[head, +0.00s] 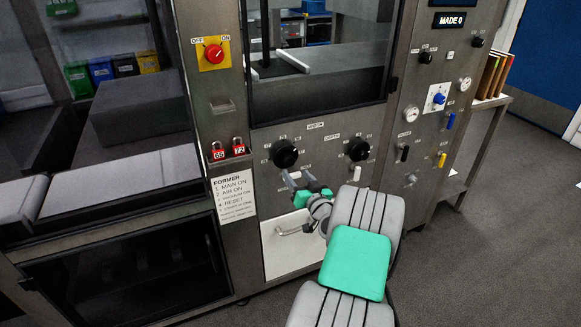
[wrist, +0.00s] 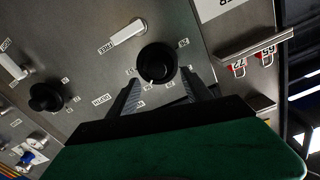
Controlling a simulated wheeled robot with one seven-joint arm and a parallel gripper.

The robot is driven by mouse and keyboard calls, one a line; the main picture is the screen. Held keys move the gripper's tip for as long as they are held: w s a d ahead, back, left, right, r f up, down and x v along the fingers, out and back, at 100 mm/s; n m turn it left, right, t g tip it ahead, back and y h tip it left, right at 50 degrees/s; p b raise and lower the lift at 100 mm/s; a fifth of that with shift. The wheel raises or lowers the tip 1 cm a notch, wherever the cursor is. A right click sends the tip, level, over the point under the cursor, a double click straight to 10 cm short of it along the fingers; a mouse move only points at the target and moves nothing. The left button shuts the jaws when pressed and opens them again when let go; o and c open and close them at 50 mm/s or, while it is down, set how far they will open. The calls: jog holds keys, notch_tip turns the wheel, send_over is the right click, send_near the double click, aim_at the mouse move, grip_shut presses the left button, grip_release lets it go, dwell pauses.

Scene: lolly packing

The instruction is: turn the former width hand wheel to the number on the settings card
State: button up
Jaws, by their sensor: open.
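The former width hand wheel (head: 285,154) is a round black knob on the steel panel, ringed by small number labels too small to read. The word WIDTH is on a label above and to its right. My gripper (head: 295,181) is open just below and in front of this wheel. In the wrist view the wheel (wrist: 157,63) sits between and beyond the two open fingers (wrist: 163,90), with nothing held. I cannot tell whether they touch it. I cannot identify a settings card; a white FORMER instruction sheet (head: 233,196) hangs lower left of the wheel.
A second black wheel (head: 359,150), labelled DEPTH, is to the right. Red padlocks (head: 228,151) hang at the left. A white drawer with a handle (head: 294,230) is below. A red OFF/ON switch (head: 213,53) is higher up. Open floor lies at the right.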

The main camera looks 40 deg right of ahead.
aim_at(290, 163)
jog(key=x, duration=0.2)
jog(key=p+x, duration=0.1)
jog(key=x, duration=0.2)
jog(key=d+x, duration=0.1)
jog(key=x, duration=0.1)
jog(key=shift+w+r, duration=0.1)
jog(key=shift+w, duration=0.05)
jog(key=shift+c, duration=0.6)
grip_shut()
